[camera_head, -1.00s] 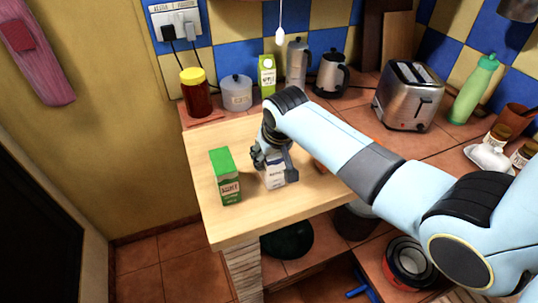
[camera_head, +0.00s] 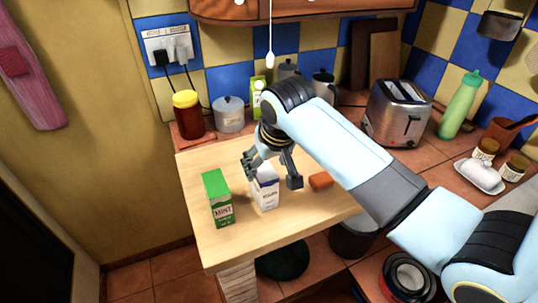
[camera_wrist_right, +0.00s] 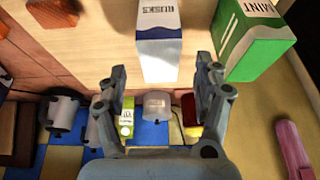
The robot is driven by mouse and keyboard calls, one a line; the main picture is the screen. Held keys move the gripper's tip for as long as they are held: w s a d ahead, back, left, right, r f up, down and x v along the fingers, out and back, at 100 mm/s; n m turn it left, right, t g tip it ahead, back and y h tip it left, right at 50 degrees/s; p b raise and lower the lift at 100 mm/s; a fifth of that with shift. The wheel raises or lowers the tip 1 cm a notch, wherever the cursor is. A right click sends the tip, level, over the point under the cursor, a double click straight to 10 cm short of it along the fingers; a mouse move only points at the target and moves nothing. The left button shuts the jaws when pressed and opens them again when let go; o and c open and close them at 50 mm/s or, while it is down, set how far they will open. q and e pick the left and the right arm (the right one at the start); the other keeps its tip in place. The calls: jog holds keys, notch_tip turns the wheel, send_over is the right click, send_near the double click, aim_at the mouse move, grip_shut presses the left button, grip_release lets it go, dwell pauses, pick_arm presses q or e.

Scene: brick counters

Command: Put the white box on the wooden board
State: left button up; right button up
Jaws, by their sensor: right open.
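The white box (camera_head: 264,187), with a dark blue band and lettering, stands upright on the wooden board (camera_head: 290,222), beside the green mint carton. It also shows in the right wrist view (camera_wrist_right: 159,52). My right gripper (camera_head: 272,172) is open just above and behind the white box, with one finger on each side of its top in the head view. In the right wrist view the gripper's two fingers (camera_wrist_right: 163,85) are spread wide and the box lies beyond their tips, apart from them. My left gripper is not in view.
The green mint carton (camera_head: 217,198) stands left of the white box. An orange block (camera_head: 320,181) lies to the right on the board. Behind are a red jar (camera_head: 188,114), a grey canister (camera_head: 230,114) and a toaster (camera_head: 397,112). The board's front is clear.

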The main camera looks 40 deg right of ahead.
jog(key=shift+v, duration=1.9)
